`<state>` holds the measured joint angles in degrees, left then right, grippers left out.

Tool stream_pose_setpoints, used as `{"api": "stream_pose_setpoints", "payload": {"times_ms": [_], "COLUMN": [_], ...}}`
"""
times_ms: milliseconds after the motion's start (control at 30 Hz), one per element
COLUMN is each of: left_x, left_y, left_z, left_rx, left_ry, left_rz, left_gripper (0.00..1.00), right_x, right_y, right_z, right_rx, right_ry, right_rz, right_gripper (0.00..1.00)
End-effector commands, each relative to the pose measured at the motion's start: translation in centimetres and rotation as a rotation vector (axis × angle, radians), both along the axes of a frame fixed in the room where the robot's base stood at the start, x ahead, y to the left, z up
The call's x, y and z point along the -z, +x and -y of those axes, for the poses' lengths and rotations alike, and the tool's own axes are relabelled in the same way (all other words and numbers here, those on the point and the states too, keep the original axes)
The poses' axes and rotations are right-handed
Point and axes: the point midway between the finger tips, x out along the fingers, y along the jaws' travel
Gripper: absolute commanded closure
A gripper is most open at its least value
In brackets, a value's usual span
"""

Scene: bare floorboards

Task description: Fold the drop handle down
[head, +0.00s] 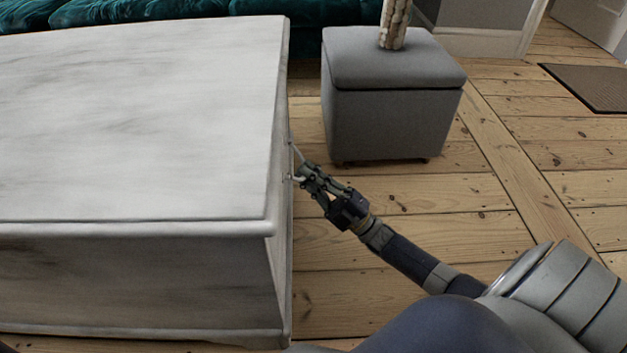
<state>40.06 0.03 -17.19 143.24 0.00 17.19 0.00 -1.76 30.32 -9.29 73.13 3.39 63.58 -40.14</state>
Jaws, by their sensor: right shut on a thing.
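The drop handle (296,151) is a thin, light metal piece on the right end of a large white-grey marbled chest (130,120). Only a small part of it shows past the chest's edge. It stands out from the end face at a slant. My right gripper (302,174) is at the handle, its fingertips shut on it close to the chest's side. The fingers hide part of the handle. My left gripper is not in view.
A grey storage ottoman (390,115) stands behind my right gripper, with a pale segmented object (394,25) on it. A teal sofa (180,10) is behind the chest. A brown mat (595,86) lies at the far right.

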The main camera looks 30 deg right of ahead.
Motion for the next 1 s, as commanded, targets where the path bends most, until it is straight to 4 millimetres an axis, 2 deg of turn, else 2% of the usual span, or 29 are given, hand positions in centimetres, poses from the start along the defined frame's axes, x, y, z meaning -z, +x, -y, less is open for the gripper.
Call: {"api": "stream_pose_setpoints", "payload": {"times_ms": [33,400,900,933,1000], "left_x": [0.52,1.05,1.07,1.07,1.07], "left_y": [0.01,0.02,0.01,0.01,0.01], "left_z": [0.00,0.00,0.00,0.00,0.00], "left_rx": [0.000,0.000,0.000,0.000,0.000], "left_ry": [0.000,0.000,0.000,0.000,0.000], "left_rz": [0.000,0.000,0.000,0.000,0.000], "left_gripper": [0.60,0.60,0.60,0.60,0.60], "right_x": [0.66,0.93,0.94,0.93,0.91], "right_y": [0.17,0.49,0.51,0.51,0.50], "right_z": [-0.17,-0.73,-0.77,-0.76,-0.76], "right_rx": [0.005,0.004,0.004,0.004,0.004], "right_ry": [0.023,0.136,0.149,0.149,0.150], "right_rz": [0.011,0.080,0.088,0.088,0.089], "right_gripper": [1.00,1.00,1.00,0.87,0.72]}}
